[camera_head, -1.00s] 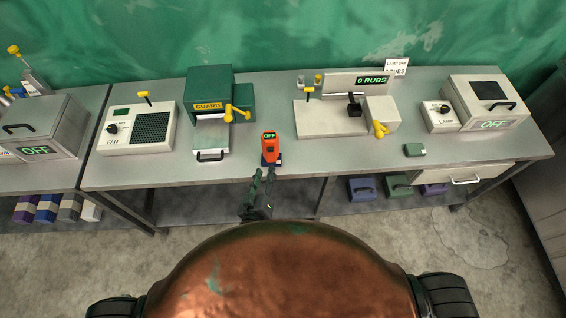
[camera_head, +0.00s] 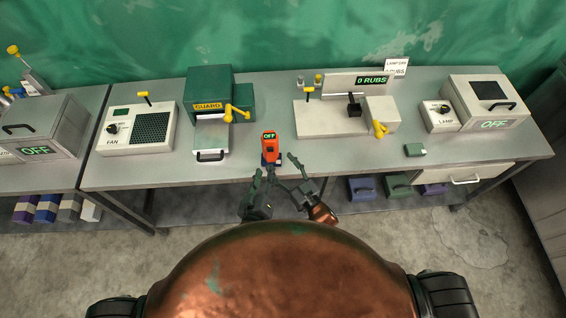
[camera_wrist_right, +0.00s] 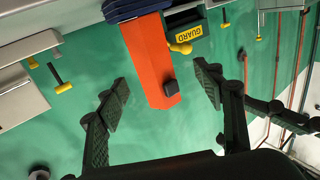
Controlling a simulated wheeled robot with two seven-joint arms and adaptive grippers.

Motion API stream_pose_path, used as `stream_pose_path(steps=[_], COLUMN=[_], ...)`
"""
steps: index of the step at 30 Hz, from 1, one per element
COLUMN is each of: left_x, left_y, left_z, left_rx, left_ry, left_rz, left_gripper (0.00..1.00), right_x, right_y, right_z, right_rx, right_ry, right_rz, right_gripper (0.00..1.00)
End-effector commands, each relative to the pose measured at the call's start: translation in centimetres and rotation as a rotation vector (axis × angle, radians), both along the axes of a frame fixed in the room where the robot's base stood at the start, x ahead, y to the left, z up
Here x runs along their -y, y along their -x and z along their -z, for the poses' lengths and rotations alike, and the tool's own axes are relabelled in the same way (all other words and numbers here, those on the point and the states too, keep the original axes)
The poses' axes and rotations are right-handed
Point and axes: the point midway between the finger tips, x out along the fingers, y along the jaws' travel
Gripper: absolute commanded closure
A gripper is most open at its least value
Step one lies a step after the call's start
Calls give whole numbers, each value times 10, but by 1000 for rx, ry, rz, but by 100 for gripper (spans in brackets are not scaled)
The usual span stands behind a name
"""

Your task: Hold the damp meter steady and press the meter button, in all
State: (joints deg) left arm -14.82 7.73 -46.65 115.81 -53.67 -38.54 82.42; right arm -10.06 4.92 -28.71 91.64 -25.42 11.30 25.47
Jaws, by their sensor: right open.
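A press marked GUARD (camera_head: 209,88) stands behind left, a fan unit (camera_head: 136,128) further left. A rub rig (camera_head: 325,120) is to the right, with a lamp box (camera_head: 487,103) beyond. A small green block (camera_head: 414,150) lies on the bench. The bench beside the meter is clear.

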Motion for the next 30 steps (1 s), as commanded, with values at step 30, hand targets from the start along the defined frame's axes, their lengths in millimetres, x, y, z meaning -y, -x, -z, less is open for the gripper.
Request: stream_pose_path(steps=[30], left_x=[0], left_y=[0], left_z=[0], left_rx=[0], left_ry=[0], left_rz=[0], left_gripper=[71], right_x=[-33], right_y=[-76], right_z=[-2], right_rx=[-4], right_ry=[16], right_rz=[16], right_gripper=[38])
